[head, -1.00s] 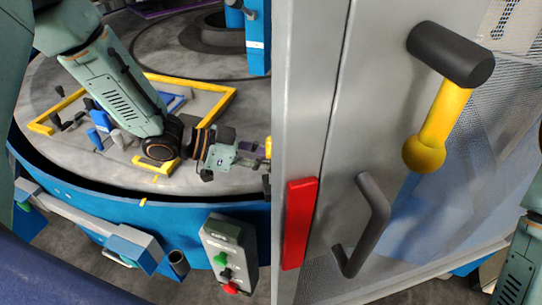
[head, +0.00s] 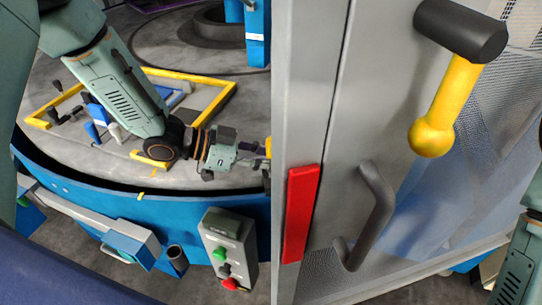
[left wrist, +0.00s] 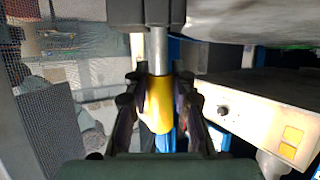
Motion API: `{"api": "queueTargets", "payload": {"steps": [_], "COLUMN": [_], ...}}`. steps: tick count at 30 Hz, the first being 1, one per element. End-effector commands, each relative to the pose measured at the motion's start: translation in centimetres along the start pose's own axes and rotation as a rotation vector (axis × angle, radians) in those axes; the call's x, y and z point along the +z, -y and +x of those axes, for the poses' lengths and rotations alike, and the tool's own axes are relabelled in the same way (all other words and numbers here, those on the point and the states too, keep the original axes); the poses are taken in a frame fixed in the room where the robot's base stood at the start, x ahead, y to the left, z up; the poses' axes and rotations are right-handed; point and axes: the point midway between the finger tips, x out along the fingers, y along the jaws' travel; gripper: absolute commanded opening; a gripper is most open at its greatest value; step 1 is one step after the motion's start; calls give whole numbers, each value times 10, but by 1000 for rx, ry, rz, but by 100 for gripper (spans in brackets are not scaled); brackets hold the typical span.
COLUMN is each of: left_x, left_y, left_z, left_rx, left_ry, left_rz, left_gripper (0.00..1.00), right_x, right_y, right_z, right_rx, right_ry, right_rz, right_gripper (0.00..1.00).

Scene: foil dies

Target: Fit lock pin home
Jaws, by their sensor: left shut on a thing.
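The lock pin (left wrist: 158,108) shows in the left wrist view as a yellow grip on a bare grey metal shaft. Its shaft runs up to a dark block (left wrist: 153,13), where its end is hidden. My left gripper (left wrist: 157,88) is shut on the yellow grip, one finger on each side. In the head view my left gripper (head: 255,157) reaches the edge of the grey door (head: 310,110), with a bit of yellow at its tips. The door hides the rest there. Of my right arm only a link shows at the right edge; its gripper is out of view.
The door carries a yellow lever (head: 453,95), a dark grey handle (head: 376,215) and a red plate (head: 299,213). Yellow bars and blue parts lie on the table.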

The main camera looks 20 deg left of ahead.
Motion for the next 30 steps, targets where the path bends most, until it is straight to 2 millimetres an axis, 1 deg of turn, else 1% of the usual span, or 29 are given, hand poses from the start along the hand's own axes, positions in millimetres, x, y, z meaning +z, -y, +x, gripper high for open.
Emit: {"api": "queueTargets", "payload": {"steps": [30], "left_x": [21], "left_y": [0], "left_z": [8], "left_rx": [0], "left_ry": [0], "left_rz": [2], "left_gripper": [0], "right_x": [0], "right_y": [0], "right_z": [15], "right_rx": [0], "right_ry": [0], "right_rz": [0], "right_gripper": [0]}}
